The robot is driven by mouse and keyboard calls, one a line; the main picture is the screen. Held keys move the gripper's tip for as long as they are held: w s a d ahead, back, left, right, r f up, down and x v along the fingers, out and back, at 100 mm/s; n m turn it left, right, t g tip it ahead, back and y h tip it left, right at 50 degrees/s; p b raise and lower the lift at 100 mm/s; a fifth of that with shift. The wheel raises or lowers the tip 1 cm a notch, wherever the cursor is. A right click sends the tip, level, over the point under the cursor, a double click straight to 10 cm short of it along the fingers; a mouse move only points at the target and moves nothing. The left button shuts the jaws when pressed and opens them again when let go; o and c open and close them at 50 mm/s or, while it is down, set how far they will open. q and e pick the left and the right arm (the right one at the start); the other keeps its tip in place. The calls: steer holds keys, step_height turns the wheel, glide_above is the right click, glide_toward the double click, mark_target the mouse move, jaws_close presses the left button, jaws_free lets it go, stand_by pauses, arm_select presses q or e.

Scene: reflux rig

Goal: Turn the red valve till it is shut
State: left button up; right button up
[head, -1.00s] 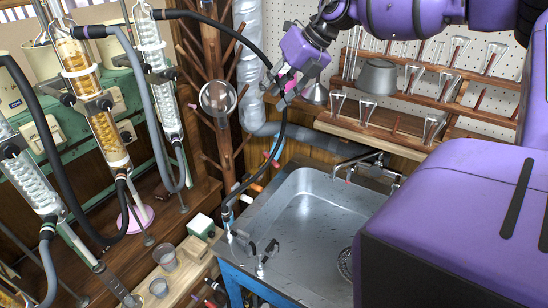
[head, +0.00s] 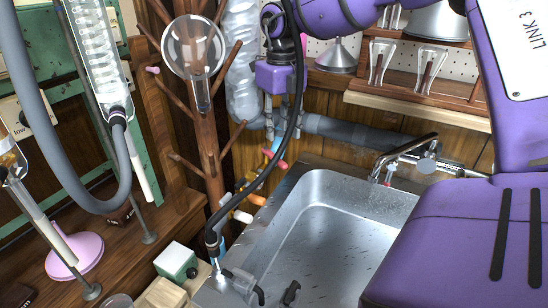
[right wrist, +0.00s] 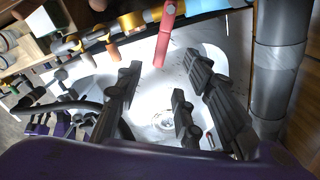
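The red valve handle (head: 275,155) shows in the head view as a small red lever on the pipework behind the sink's left rear corner. In the right wrist view the red valve handle (right wrist: 168,35) hangs from a metal pipe at the top middle. My right gripper (head: 278,122) points down just above the valve in the head view, partly hidden by a black hose. In the right wrist view my right gripper (right wrist: 165,98) has its dark fingers spread with nothing between them. The red handle lies beyond the fingers, seemingly apart from them. My left gripper is not in view.
The steel sink (head: 335,215) with a tap (head: 405,155) stands right of the valves. Orange (head: 257,200) and white (head: 243,216) handles sit on the same pipework. A black hose (head: 262,180) passes close in front. A wooden peg rack (head: 210,150) and grey pipe (head: 360,132) flank the gripper.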

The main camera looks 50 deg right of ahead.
mark_target(280, 160)
step_height(280, 160, down, 9)
steer(key=shift+r+b, duration=0.1)
steer(key=shift+b, duration=0.65)
steer(key=shift+d, duration=0.1)
jaws_close()
